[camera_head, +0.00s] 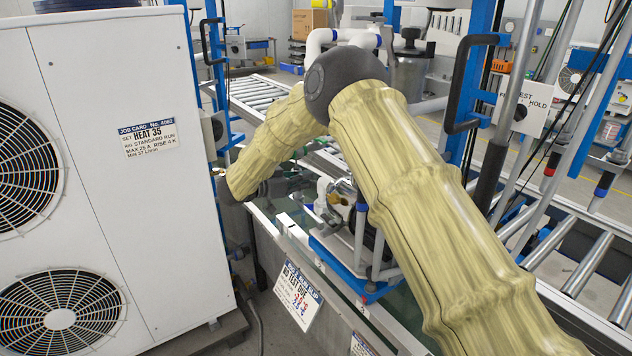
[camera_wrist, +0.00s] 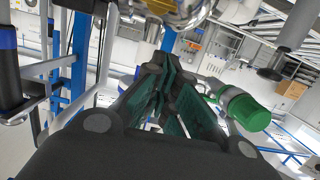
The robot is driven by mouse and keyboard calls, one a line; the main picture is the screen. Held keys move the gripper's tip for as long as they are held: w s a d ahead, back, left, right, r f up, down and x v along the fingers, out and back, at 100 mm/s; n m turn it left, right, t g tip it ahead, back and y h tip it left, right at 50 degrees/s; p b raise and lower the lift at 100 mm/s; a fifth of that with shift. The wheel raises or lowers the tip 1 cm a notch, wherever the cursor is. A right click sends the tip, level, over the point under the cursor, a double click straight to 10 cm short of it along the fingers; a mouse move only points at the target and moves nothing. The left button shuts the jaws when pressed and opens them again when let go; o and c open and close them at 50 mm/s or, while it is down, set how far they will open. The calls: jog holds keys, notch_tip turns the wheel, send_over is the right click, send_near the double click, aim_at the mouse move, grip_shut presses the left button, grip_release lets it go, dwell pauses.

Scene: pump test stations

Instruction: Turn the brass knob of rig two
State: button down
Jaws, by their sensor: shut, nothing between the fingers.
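My gripper (camera_wrist: 160,78) is shut and empty, its dark fingers together in the middle of the wrist view. A shiny brass-coloured round part (camera_wrist: 182,10), likely the knob, is cut off by the top edge there, beyond and above the fingertips and apart from them. In the head view my gripper (camera_head: 302,182) points right toward a cluster of metal and brass fittings (camera_head: 338,197) on the blue-framed rig (camera_head: 340,255). My yellow-sleeved arm hides part of that rig. Which rig it is I cannot tell for sure.
A green cylinder (camera_wrist: 245,110) lies right of the fingers in the wrist view. A large white fan unit (camera_head: 95,180) stands close on the left. A hanging slip (camera_head: 298,292) is on the bench front. Blue posts (camera_head: 475,90) and roller conveyors (camera_head: 262,92) surround the rig.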

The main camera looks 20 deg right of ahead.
jog(key=p, duration=0.3)
send_over(334, 199)
jog(key=w, duration=0.4)
jog(key=shift+s+f, duration=0.15)
jog(key=shift+f, duration=0.35)
jog(key=shift+s+a+f+p, duration=0.1)
jog(key=shift+a+f+p, duration=0.1)
jog(key=shift+a+f, duration=0.3)
jog(key=shift+s+a+f+p, duration=0.1)
jog(key=shift+a+f+p, duration=0.05)
jog(key=shift+f, duration=0.5)
jog(key=shift+s+a+f, duration=0.15)
jog(key=shift+a+f, duration=0.15)
jog(key=shift+f, duration=0.4)
jog(key=shift+a, duration=0.1)
jog(key=shift+p, duration=0.35)
